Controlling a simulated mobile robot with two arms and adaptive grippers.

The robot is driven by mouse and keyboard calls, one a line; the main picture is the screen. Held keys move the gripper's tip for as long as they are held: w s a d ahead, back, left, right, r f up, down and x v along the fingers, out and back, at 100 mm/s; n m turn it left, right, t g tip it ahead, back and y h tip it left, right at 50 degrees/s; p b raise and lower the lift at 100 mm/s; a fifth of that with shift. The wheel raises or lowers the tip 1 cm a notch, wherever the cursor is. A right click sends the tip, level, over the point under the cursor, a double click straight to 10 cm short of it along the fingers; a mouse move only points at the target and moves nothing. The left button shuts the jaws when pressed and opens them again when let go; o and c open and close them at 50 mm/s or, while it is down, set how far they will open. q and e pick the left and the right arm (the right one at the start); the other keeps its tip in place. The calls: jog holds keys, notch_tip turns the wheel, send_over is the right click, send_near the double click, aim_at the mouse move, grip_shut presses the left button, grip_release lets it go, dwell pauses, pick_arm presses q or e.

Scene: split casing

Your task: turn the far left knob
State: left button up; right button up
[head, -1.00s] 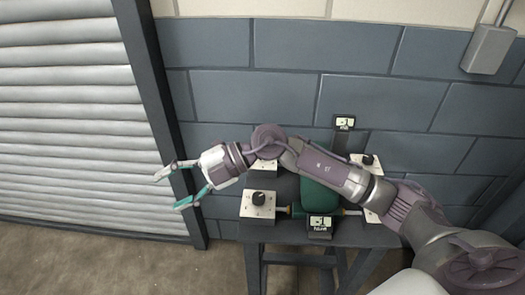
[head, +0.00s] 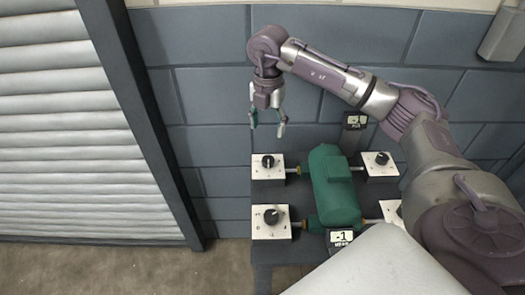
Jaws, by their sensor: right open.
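The far left knob (head: 268,161) is a black dial on a white box (head: 267,174) at the far left of the stand. My right gripper (head: 267,130) points down, open and empty, just above this knob in the picture. Its fingertips are apart from the knob, with a gap between. The knob is fully visible. My left gripper is not in view.
A green casing (head: 333,188) lies mid-stand, with rods towards the boxes. Other knobs are near left (head: 271,215) and far right (head: 381,158); the near right box (head: 391,211) is partly hidden by my arm. Small displays stand far (head: 354,121) and near (head: 341,238). A block wall (head: 200,100) is behind.

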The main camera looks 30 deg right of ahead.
aim_at(268, 160)
jog(key=f, duration=0.2)
jog(key=s+f+p, duration=0.1)
jog(key=f, duration=0.4)
jog(key=f+p, duration=0.1)
jog(key=shift+w+f, duration=0.3)
jog(key=shift+f, duration=0.05)
notch_tip(268, 160, down, 2)
jog(key=shift+f, duration=0.5)
jog(key=shift+f+p, duration=0.3)
jog(key=shift+f, duration=0.05)
jog(key=c, duration=0.9)
jog(key=shift+c, duration=1.2)
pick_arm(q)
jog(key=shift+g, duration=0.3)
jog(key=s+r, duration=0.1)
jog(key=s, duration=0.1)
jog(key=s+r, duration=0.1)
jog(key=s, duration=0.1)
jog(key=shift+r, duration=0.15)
